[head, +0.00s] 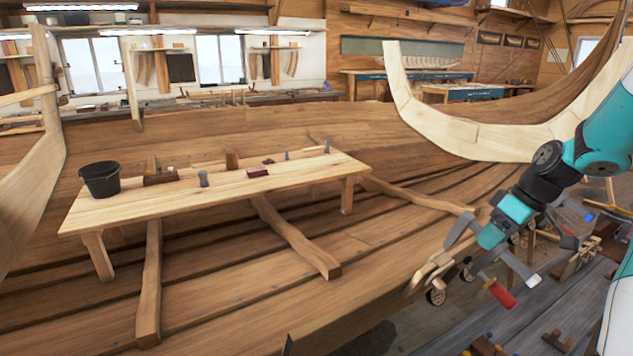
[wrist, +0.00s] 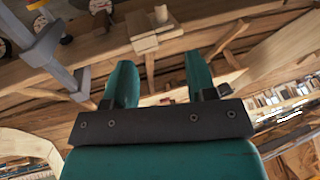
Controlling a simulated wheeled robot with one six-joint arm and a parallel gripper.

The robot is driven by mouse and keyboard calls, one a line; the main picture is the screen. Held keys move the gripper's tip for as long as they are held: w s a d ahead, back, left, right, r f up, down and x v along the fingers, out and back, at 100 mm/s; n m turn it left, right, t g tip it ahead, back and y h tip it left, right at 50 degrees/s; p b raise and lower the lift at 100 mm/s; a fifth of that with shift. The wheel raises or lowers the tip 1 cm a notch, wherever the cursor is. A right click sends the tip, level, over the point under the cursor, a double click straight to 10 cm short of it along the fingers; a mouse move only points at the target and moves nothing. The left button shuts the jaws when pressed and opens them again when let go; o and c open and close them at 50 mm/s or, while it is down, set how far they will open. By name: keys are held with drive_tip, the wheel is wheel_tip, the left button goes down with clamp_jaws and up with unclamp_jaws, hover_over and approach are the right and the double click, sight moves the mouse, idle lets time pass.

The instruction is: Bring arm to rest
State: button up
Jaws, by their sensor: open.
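My arm reaches in from the right edge of the head view, angled down and to the left. My gripper (head: 492,236) is at its lower end, in front of the hull's near edge and among several clamps. In the wrist view the two teal fingers of my gripper (wrist: 160,72) stand apart with nothing between them. Whether the gripper touches a clamp or the planking cannot be told.
A grey clamp (wrist: 52,60) is close to the left finger in the wrist view. A red-handled clamp (head: 501,294) hangs below my gripper. A plank bench (head: 215,195) inside the hull carries a black bucket (head: 100,180). A pale curved frame (head: 470,140) rises behind my arm.

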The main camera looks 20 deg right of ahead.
drive_tip(key=s+a+r+n+g, duration=0.1)
drive_tip(key=a+r, duration=0.2)
drive_tip(key=a, duration=0.9)
drive_tip(key=s+a+r+n+g, duration=0.1)
drive_tip(key=a+r, duration=0.3)
drive_tip(key=a, duration=0.9)
drive_tip(key=s+a+r+n+g, duration=0.1)
drive_tip(key=s+a, duration=1.1)
drive_tip(key=s, duration=0.1)
drive_tip(key=shift+s+a+n, duration=0.2)
drive_tip(key=shift+s+n, duration=0.1)
drive_tip(key=shift+s, duration=0.1)
